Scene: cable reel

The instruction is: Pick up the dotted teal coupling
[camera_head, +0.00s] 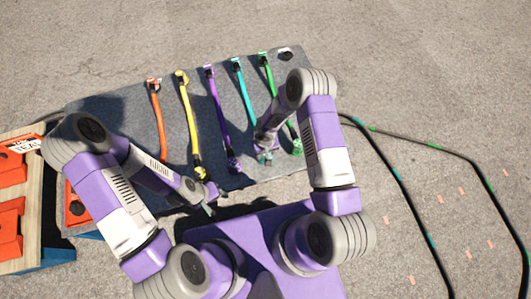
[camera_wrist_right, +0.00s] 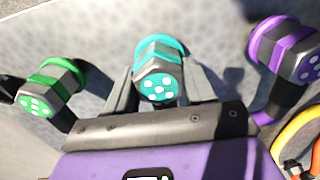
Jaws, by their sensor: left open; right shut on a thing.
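The dotted teal coupling (camera_wrist_right: 158,75) is a dark hexagonal body with teal bands and pale dots on its end face. In the right wrist view it sits between the two fingers of my right gripper (camera_wrist_right: 160,92), which is shut on it. In the head view my right gripper (camera_head: 264,155) is at the near end of the teal cable (camera_head: 244,88), over the grey table, and mostly hides the coupling. Whether the coupling touches the table is not clear. My left gripper (camera_head: 210,204) is open and empty, at the table's near edge.
A green coupling (camera_wrist_right: 48,88) and a purple coupling (camera_wrist_right: 288,52) lie on either side. Purple (camera_head: 216,105), yellow (camera_head: 188,115), orange (camera_head: 157,118) and green (camera_head: 271,85) cables lie on the grey table (camera_head: 115,100). A wooden rack (camera_head: 45,235) with orange parts stands at left.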

